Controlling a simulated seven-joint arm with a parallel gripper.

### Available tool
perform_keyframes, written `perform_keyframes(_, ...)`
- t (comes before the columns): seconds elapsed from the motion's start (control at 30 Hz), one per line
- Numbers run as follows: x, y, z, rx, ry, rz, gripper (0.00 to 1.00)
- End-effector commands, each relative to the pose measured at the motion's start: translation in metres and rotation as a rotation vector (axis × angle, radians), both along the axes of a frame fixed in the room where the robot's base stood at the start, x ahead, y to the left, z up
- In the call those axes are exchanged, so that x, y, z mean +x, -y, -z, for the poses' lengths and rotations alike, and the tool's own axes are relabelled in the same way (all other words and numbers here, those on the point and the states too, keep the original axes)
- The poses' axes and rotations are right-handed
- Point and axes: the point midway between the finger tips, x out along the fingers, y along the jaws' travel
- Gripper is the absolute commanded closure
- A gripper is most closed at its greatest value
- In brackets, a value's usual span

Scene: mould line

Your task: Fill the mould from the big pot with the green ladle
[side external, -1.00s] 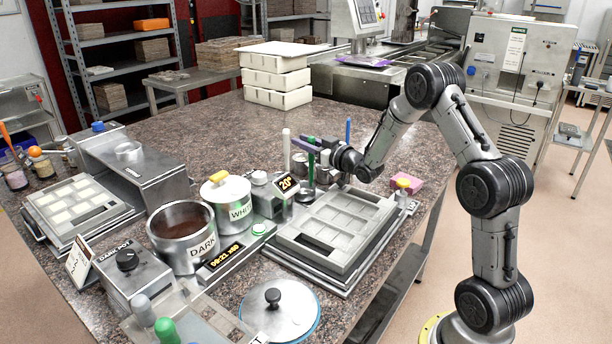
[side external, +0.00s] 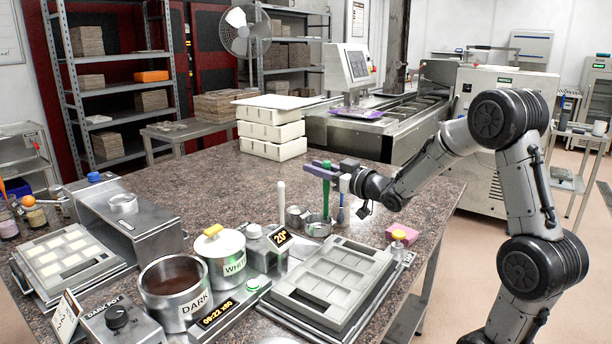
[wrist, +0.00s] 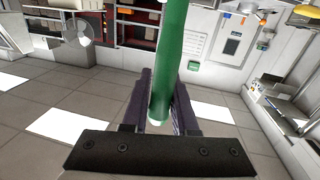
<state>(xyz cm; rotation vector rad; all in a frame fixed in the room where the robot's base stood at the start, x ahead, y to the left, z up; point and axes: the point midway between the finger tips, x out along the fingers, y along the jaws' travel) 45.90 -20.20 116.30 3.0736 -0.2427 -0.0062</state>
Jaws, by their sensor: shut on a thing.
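My gripper (side external: 325,171) is shut on the upright green ladle (side external: 326,200), high on its handle. The green handle also stands between the fingers in the wrist view (wrist: 169,65). The ladle's lower end is by a small metal cup at the back of the work area; I cannot tell whether that cup is its bowl. The big pot (side external: 203,314), labelled DARK, stands at the front left with brown liquid in it. The mould (side external: 352,262), a pale grey tray with rectangular cavities, lies right of the pots. Its cavities look empty.
A lidded WHITE pot (side external: 225,265) stands beside the big pot. A display reading 20° (side external: 282,237) stands behind the mould. The back of the table is clear before stacked white boxes (side external: 272,131).

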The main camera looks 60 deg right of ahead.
Motion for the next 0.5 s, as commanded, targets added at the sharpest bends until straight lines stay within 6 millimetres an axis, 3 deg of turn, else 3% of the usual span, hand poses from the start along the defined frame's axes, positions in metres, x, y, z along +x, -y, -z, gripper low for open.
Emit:
perform_keyframes(0.2,-0.030,-0.013,-0.016,-0.003,0.004,0.002,1.00)
perform_keyframes(0.37,-0.040,-0.016,-0.019,0.002,0.003,0.005,1.00)
perform_keyframes(0.5,-0.038,-0.006,-0.031,0.000,0.006,0.037,1.00)
